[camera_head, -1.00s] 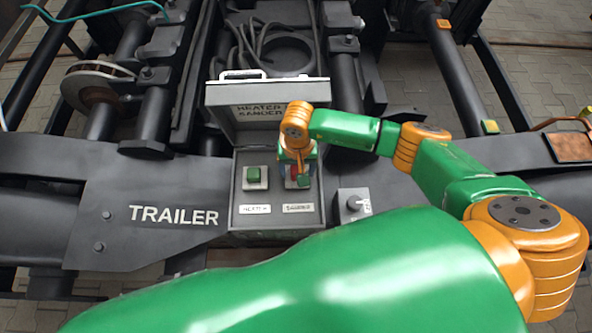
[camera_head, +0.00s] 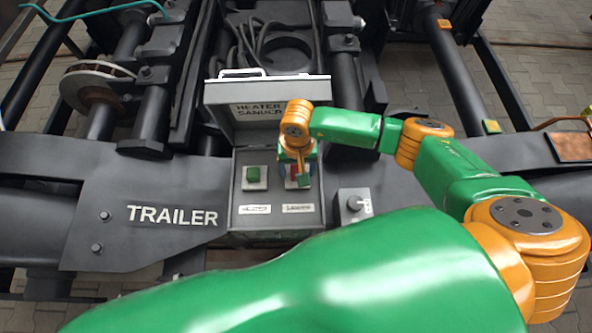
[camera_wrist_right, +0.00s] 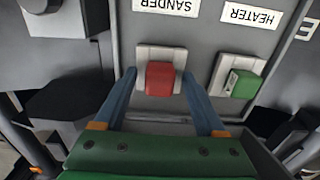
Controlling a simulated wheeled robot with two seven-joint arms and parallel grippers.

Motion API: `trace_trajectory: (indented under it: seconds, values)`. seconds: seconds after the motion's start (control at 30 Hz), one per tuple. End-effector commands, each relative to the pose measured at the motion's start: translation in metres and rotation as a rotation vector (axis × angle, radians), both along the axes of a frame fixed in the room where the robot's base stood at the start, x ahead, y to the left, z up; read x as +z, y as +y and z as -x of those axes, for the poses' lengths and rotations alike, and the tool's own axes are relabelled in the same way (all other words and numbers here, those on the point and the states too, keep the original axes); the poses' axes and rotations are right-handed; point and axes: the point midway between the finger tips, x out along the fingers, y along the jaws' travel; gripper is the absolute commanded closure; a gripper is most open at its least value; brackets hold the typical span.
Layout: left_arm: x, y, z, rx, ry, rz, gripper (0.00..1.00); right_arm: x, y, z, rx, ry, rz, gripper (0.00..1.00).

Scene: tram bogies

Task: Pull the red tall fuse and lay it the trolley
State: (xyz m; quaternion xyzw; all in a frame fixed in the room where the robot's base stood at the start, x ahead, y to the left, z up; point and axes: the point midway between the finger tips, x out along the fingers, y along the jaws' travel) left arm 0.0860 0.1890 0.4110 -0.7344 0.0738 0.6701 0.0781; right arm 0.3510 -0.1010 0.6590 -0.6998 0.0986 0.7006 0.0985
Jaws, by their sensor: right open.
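The red fuse (camera_wrist_right: 160,79) sits in a white holder under the SANDER label in the right wrist view. In the head view it is mostly hidden by my right gripper (camera_head: 297,178). In the right wrist view my right gripper (camera_wrist_right: 159,82) is open, with one blue finger on each side of the red fuse. I cannot tell if the fingers touch it. The fuse box (camera_head: 276,222) stands open under its raised lid. My left gripper is not in view, and I see no trolley.
A green fuse (camera_head: 253,174) sits beside the red one in its own holder, close to one finger in the right wrist view (camera_wrist_right: 243,84). A rotary switch box (camera_head: 355,205) stands right of the fuse box. The raised lid (camera_head: 268,101) is behind my gripper.

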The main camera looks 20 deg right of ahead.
Motion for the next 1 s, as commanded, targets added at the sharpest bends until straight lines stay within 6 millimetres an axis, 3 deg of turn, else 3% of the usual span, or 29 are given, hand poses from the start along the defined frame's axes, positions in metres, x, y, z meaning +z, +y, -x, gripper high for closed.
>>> trace_trajectory:
  seconds: [0.07,0.3,0.63,1.0]
  values:
    - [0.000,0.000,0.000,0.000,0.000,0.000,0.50,0.000,0.000,0.000,0.000,0.000,0.000,0.33]
    - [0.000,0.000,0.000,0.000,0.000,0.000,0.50,0.000,0.000,0.000,0.000,0.000,0.000,0.98]
    - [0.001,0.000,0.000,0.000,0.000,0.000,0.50,0.002,0.000,0.000,0.000,-0.001,0.000,1.00]
    - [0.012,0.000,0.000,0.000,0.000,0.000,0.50,0.017,0.000,-0.001,-0.001,-0.003,0.001,1.00]
